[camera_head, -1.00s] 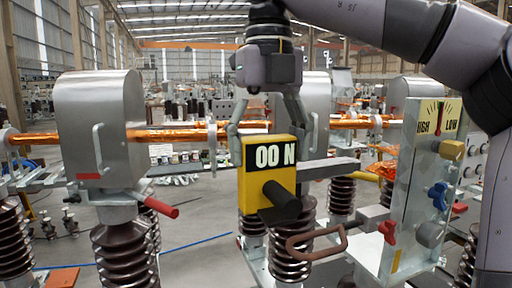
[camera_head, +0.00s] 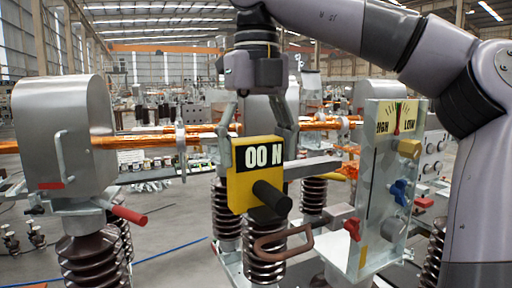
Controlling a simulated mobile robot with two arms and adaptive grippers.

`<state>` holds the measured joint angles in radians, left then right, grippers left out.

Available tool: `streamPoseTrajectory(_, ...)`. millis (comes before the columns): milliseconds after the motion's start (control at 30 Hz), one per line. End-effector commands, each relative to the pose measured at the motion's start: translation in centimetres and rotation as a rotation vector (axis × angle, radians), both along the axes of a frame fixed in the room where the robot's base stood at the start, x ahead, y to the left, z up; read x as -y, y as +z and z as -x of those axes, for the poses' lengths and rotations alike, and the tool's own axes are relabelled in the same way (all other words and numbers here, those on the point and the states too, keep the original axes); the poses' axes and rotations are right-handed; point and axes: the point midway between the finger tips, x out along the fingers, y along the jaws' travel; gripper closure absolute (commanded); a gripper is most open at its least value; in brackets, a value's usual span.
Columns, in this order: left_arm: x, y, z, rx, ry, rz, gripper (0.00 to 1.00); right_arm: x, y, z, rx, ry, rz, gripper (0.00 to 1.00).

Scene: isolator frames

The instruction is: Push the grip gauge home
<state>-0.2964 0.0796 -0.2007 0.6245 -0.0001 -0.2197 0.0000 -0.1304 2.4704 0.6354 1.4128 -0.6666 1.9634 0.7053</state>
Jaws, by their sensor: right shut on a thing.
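The grip gauge is a yellow and black box (camera_head: 241,190) reading "00 N", with a black round handle (camera_head: 270,196) in front. My right gripper (camera_head: 258,136) hangs from above with one finger on each side of the gauge's upper part, shut on it. A grey bar (camera_head: 312,167) extends from the gauge's right side toward an upright panel (camera_head: 374,205). Whether the bar touches the panel cannot be told. A dial (camera_head: 396,120) marked HIGH and LOW tops the panel, its red needle near the middle. My left gripper is not in view.
A brown loop handle (camera_head: 283,243) sits below the gauge. The panel carries a yellow block (camera_head: 409,149), a blue knob (camera_head: 400,191) and a red clamp (camera_head: 352,228). A grey metal housing (camera_head: 62,135) with a red-tipped lever (camera_head: 129,215) stands left. Copper-coloured bars run behind.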

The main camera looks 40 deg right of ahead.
Motion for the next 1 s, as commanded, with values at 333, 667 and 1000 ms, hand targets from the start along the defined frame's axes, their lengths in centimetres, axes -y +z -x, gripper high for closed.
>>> streamPoseTrajectory(333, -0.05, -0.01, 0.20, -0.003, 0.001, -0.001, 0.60, -0.05, 0.11, 0.06, 0.002, 0.000, 0.001, 0.91)
streamPoseTrajectory(667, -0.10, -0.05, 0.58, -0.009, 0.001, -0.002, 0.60, -0.04, 0.06, 0.00, 0.001, 0.001, -0.001, 0.91)
streamPoseTrajectory(1000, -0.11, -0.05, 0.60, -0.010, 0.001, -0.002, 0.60, -0.03, 0.10, 0.04, 0.002, -0.001, 0.001, 0.91)
